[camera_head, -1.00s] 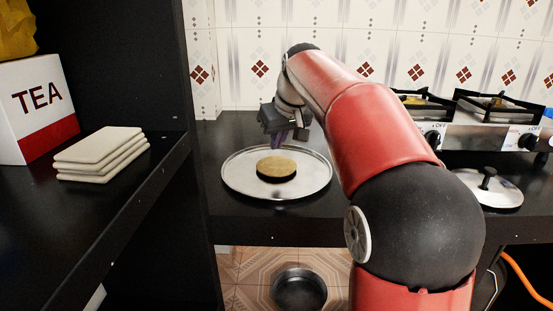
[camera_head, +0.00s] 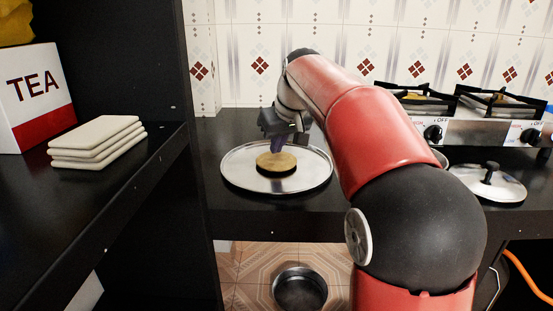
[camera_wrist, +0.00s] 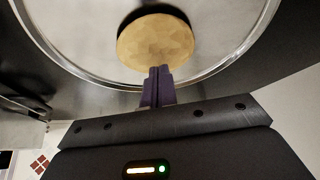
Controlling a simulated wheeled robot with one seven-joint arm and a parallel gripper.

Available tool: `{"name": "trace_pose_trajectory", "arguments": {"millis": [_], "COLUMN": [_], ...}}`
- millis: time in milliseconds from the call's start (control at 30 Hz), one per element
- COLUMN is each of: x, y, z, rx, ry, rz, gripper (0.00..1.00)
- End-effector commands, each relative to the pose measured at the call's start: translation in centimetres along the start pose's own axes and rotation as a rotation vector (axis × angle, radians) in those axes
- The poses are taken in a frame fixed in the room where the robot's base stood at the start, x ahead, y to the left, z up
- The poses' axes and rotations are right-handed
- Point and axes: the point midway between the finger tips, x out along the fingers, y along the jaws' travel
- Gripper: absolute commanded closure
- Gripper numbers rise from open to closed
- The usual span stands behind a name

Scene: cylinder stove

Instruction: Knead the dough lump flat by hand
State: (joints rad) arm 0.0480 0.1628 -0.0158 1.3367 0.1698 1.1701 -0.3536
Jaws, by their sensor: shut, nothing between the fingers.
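The dough lump (camera_head: 276,164) is a round, tan, fairly flat disc lying on a shiny round metal tray (camera_head: 240,180) on the dark counter. It also shows in the wrist view (camera_wrist: 150,42), with the tray's rim around it. My gripper (camera_head: 277,149) points down over the dough's back edge. Its purple fingers are together and empty. In the wrist view the fingertips (camera_wrist: 160,70) overlap the near edge of the dough. I cannot tell whether they touch it.
A gas stove (camera_head: 480,115) stands at the back right, with a metal lid (camera_head: 490,182) in front of it. A dark shelf at left holds stacked pale slabs (camera_head: 98,142) and a tea box (camera_head: 35,98). A round pan (camera_head: 300,288) is below the counter.

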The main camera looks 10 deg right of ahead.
Motion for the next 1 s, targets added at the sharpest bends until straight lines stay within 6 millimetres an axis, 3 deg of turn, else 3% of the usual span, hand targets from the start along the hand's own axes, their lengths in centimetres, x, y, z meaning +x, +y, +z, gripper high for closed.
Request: {"name": "trace_pose_trajectory", "arguments": {"millis": [333,1000], "x": [1.04,0.96], "y": [0.01,0.0], "z": [0.56,0.52], "rx": [0.0,0.0], "ry": [0.0,-0.002], "rz": [0.0,-0.001], "gripper": [1.0,1.0]}}
